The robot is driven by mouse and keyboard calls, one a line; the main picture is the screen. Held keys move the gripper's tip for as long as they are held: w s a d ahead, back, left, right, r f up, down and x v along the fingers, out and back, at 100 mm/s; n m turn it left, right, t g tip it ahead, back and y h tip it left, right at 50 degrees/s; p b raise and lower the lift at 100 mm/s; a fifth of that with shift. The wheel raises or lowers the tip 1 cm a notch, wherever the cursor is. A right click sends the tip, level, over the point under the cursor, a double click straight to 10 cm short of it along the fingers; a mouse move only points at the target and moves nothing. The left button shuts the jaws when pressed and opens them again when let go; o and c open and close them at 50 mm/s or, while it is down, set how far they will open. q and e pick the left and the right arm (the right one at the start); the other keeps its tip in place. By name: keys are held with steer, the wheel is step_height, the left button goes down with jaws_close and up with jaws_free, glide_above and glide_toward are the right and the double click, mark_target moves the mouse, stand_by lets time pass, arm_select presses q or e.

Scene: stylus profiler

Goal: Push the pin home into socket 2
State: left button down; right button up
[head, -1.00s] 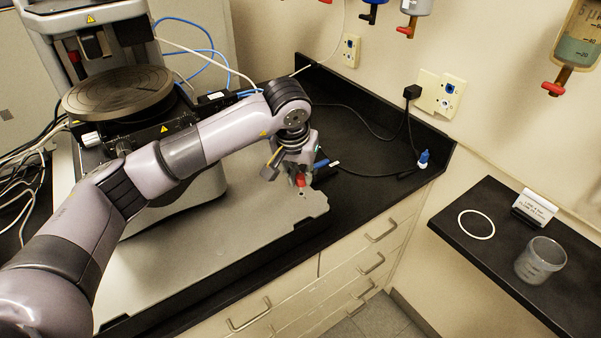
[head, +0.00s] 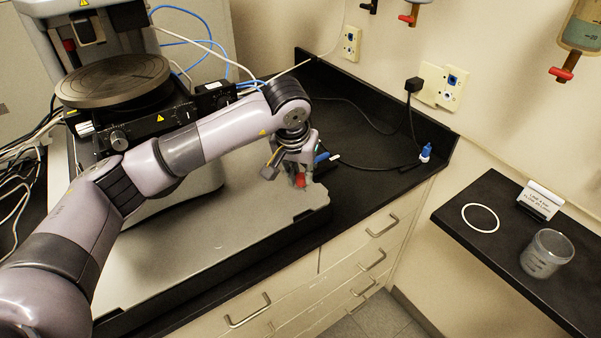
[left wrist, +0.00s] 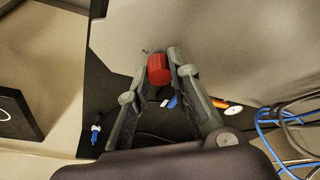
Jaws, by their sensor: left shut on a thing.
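A red pin (head: 301,181) is between the fingers of my left gripper (head: 299,174), at the front right corner of the grey base plate (head: 215,222). In the left wrist view the red pin (left wrist: 158,69) shows end-on, and my left gripper (left wrist: 161,68) is shut on it. A printed "2" (left wrist: 145,51) is on the plate beside the pin. The pin's lower end and socket 2 are hidden, so I cannot tell how deep the pin sits. My right gripper is not in view.
The profiler's round stage (head: 113,80) stands behind my left arm. A blue-capped item (head: 425,152) and black cables lie on the black bench (head: 365,165). A side shelf holds a white ring (head: 481,217), a clear beaker (head: 546,253) and a sign (head: 539,200).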

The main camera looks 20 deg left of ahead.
mark_target(300, 177)
arm_select(q)
steer(key=shift+f+b, duration=0.45)
steer(key=shift+f, duration=0.1)
steer(key=c, duration=1.4)
jaws_free()
steer(key=shift+c, duration=0.3)
steer(key=shift+r+p, duration=1.55)
steer(key=shift+r, duration=1.95)
